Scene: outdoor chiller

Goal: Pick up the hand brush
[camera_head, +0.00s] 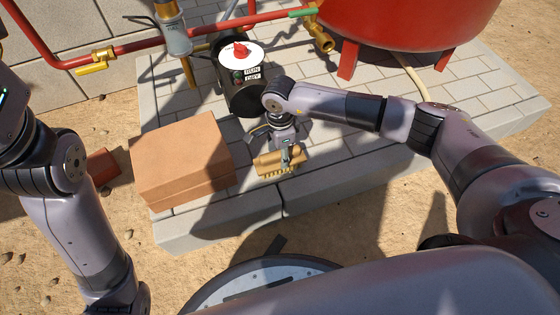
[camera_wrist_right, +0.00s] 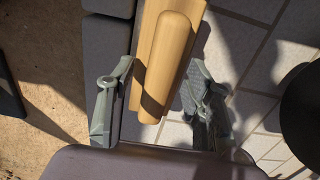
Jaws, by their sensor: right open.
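The hand brush (camera_head: 270,163) has a tan wooden back and handle and yellowish bristles. It is at the front edge of the grey paved slab, right of a cardboard box. My right gripper (camera_head: 288,155) is over the brush, pointing down. In the right wrist view the brush (camera_wrist_right: 166,62) lies between the two open fingers of my right gripper (camera_wrist_right: 152,108), with its rounded handle towards me. A gap shows on each side, so the fingers do not appear closed on it. My left arm shows at the left, but its gripper is out of view.
A cardboard box (camera_head: 180,157) stands left of the brush on the paved slab (camera_head: 345,180). Behind are a dark cylinder with a red knob (camera_head: 241,50), a red tank (camera_head: 405,25) and red pipes (camera_head: 190,38). Paving right of the brush is clear.

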